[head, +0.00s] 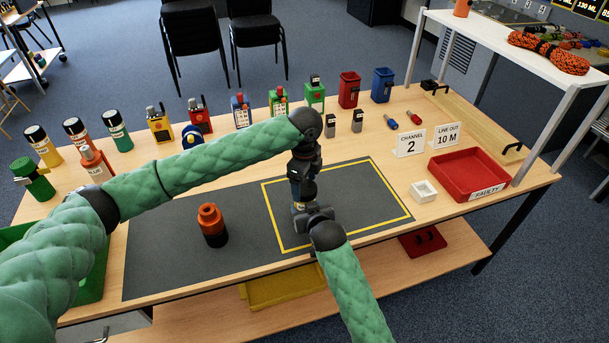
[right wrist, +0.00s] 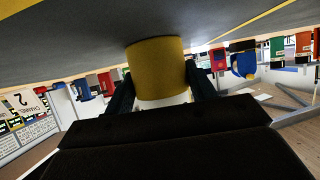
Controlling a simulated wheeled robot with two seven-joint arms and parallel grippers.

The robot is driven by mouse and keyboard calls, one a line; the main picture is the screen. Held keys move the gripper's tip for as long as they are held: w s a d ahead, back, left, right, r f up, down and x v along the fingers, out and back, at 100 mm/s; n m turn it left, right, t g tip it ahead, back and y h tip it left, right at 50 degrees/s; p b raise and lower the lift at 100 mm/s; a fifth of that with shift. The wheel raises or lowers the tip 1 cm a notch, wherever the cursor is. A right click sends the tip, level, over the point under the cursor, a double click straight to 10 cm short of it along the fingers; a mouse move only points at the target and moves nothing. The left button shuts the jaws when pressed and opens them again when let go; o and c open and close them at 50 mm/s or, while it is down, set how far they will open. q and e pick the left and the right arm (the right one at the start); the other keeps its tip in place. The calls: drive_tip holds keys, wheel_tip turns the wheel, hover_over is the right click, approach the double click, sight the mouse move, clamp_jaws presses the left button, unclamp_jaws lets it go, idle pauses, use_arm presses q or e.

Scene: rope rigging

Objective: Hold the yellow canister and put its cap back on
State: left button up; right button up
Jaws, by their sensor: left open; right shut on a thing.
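The yellow canister (right wrist: 155,65) is between the two fingers of my right gripper (right wrist: 160,90) in the right wrist view, close to the grey mat. In the head view my right gripper (head: 308,213) is shut on it, and the grippers hide nearly all of the canister. My left gripper (head: 302,192) points down right above it and is open. Whether the cap sits on the canister or between the left fingers cannot be told; I cannot pick the cap out in either view.
The yellow taped outline (head: 385,180) surrounds the work spot. Several canisters and coloured boxes line the back. A red tray (head: 468,177) and white box (head: 424,191) are at right.

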use_arm(q)
drive_tip(key=shift+f, duration=0.65)
drive_tip(key=shift+r+m, duration=0.15)
drive_tip(key=shift+m, duration=0.35)
drive_tip(key=m, duration=1.1)
drive_tip(key=n, duration=0.5)
drive_tip(key=shift+n, duration=0.4)
drive_tip(key=n, duration=0.6)
